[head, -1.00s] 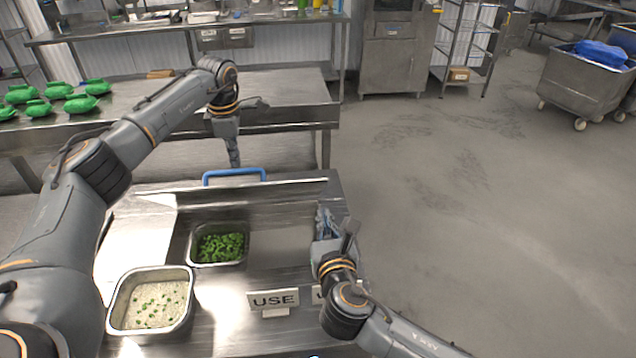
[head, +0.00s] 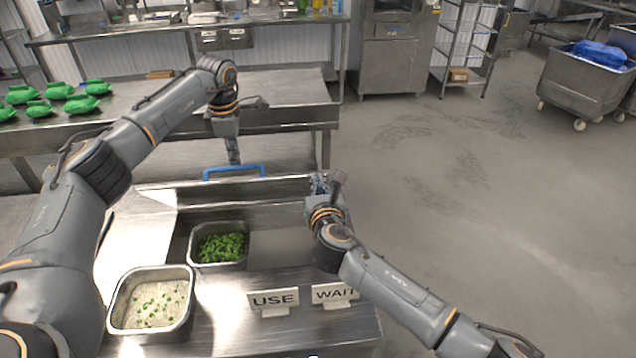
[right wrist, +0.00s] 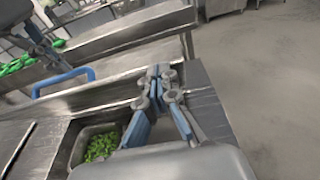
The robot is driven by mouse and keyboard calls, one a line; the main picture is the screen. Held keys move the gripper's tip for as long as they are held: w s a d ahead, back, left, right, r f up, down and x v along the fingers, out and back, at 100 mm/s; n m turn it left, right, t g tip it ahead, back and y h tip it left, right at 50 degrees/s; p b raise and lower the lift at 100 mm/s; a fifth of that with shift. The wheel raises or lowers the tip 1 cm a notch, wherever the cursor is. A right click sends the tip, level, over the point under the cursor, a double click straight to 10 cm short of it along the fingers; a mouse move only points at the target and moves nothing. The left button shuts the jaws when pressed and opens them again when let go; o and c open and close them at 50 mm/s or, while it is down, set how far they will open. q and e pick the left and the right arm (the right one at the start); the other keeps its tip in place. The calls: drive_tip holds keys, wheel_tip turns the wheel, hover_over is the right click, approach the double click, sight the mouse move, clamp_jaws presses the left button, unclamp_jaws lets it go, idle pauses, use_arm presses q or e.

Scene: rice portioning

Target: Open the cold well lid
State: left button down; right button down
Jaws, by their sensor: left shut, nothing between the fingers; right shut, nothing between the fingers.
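The cold well lid (head: 270,186) shows as a steel panel along the back of the well, with a blue handle (head: 234,170) on its far side. The handle also shows in the right wrist view (right wrist: 63,80). The well in front is uncovered and holds a steel pan (head: 191,250) of green pieces. My left gripper (head: 234,158) is shut and empty, pointing down just behind the handle; I cannot tell if it touches. My right gripper (head: 321,183) is shut and empty at the lid's right end; it shows in the right wrist view (right wrist: 157,78).
A pan of pale rice with green bits (head: 112,312) stands at the front left. A USE sign (head: 273,301) and a WAIT sign (head: 334,293) stand at the front. A steel table (head: 290,90) with green containers (head: 80,103) is behind.

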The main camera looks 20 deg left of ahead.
use_arm(q)
drive_tip(key=shift+s+d+f, duration=0.1)
use_arm(e)
drive_tip(key=shift+w+r, duration=0.1)
use_arm(q)
drive_tip(key=shift+d, duration=0.15)
drive_tip(key=shift+f, duration=0.2)
use_arm(e)
drive_tip(key=shift+w+a+r, duration=0.2)
drive_tip(key=shift+w+r, duration=0.45)
drive_tip(key=shift+w, duration=0.05)
use_arm(q)
drive_tip(key=c, duration=1.4)
unclamp_jaws()
drive_tip(key=shift+s, duration=0.15)
drive_tip(key=shift+o, duration=0.2)
use_arm(e)
drive_tip(key=shift+s+a, duration=0.1)
drive_tip(key=shift+a, duration=0.15)
use_arm(q)
drive_tip(key=shift+a, duration=0.2)
use_arm(e)
drive_tip(key=shift+f, duration=0.15)
use_arm(q)
drive_tip(key=shift+r, duration=0.15)
